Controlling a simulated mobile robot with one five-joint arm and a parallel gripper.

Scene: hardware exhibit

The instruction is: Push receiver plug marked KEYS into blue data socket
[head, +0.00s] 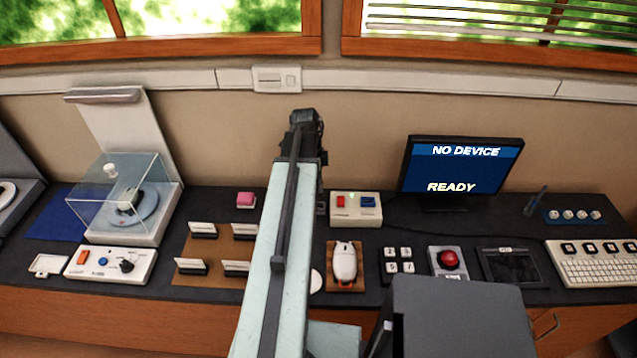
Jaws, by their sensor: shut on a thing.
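The blue data socket (368,201) is on the right half of the top of a cream box (355,212), beside a red part (341,201). The box stands on the dark counter just right of my arm, with a small green light at its top. My gripper (321,206) shows only as a dark sliver at the arm's right edge, close to the left side of the box. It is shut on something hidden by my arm. I cannot make out a plug or a KEYS marking.
A monitor (462,168) behind the box reads NO DEVICE and READY. A white mouse (345,262) on a brown pad and a red button (448,259) stand in front.

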